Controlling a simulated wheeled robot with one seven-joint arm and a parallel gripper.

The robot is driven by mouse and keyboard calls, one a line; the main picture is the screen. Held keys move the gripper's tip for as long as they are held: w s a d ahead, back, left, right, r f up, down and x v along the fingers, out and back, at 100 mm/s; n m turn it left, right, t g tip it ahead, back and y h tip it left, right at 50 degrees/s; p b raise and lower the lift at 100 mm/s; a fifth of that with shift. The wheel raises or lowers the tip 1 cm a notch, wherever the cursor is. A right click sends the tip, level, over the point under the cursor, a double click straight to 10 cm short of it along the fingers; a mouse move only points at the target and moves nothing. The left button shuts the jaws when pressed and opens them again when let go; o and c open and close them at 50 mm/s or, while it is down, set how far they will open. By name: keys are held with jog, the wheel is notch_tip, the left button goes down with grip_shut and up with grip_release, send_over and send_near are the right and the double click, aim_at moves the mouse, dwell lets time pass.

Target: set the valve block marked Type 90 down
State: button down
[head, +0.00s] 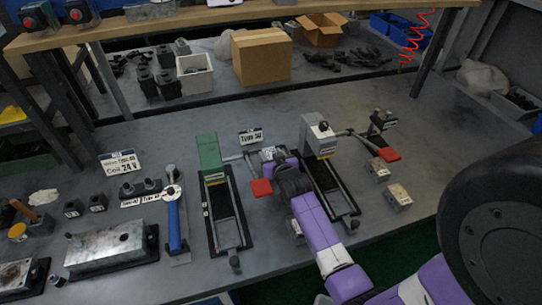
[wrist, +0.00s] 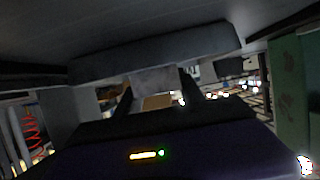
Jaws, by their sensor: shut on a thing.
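My gripper (head: 272,157) is over the bench, between the green-headed fixture and the grey-headed fixture. In the wrist view its two dark fingers (wrist: 156,92) are shut on a small grey block (wrist: 155,78). In the head view the held valve block (head: 267,152) shows only in part beside my purple wrist. I cannot read a Type 90 mark on it, and cannot tell whether it touches anything below. Other small metal blocks are on the bench: two at the right (head: 377,169) (head: 398,196) and one partly hidden behind my arm (head: 297,230).
The green-headed fixture (head: 209,152) and grey-headed fixture (head: 318,136) stand close on either side. Red handles (head: 261,188) (head: 389,155) stick out nearby. The right bench surface (head: 450,135) has free room.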

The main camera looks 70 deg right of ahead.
jog(key=shift+f, duration=0.1)
jog(key=shift+f, duration=0.15)
jog(key=c, duration=0.7)
grip_release()
